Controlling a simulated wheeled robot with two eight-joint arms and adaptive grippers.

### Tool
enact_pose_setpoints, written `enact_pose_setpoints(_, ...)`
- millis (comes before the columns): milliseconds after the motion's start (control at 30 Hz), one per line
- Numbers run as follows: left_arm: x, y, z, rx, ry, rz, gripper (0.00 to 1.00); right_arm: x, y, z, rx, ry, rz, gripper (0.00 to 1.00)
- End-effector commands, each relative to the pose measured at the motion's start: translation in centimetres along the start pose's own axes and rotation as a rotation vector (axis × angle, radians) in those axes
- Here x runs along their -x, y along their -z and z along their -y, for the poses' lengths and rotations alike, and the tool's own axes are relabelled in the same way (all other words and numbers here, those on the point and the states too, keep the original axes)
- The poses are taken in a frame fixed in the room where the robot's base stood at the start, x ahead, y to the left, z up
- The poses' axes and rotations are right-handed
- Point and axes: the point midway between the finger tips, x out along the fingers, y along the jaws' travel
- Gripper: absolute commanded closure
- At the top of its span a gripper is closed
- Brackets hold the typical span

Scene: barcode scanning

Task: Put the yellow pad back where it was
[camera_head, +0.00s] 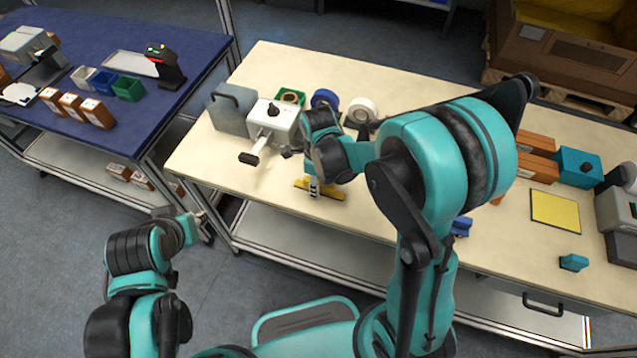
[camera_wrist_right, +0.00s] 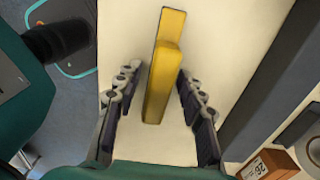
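A flat yellow square pad (camera_head: 555,213) with a dark edge lies on the right part of the cream table. A separate long yellow piece (camera_head: 329,191) with a raised middle lies near the table's front edge; it also shows in the right wrist view (camera_wrist_right: 163,80). My right gripper (camera_head: 303,169) is over this piece. In the right wrist view its fingers (camera_wrist_right: 160,100) are spread either side of the raised part, with gaps on both sides. My left gripper (camera_head: 197,217) is low, off the cream table's front left side; its fingers are too small to read.
A white device (camera_head: 272,122), a grey panel (camera_head: 230,110) and tape rolls (camera_head: 361,110) stand behind my right gripper. Orange-brown boxes (camera_head: 537,167), a teal box (camera_head: 577,168) and a small teal item (camera_head: 573,262) surround the square pad. A blue table (camera_head: 95,35) stands at left.

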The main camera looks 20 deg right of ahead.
Motion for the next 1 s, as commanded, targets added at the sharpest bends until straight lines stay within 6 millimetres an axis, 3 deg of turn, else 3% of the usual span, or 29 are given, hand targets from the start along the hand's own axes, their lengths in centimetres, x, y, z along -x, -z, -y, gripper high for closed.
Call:
enact_pose_setpoints(367, 0.5, 0.4, 0.0, 0.0, 0.0, 0.0, 0.69, 0.9, 0.0, 0.0, 0.0, 0.0, 0.0, 0.59)
enact_pose_setpoints(800, 2.9, 2.1, 0.0, 0.0, 0.0, 0.0, 0.69, 9.9, 0.0, -0.1, 0.0, 0.0, 0.0, 0.59)
enact_pose_setpoints(1000, 3.3, 2.4, 0.0, 0.0, 0.0, 0.0, 0.69, 12.1, 0.0, 0.0, 0.002, 0.0, 0.0, 0.59)
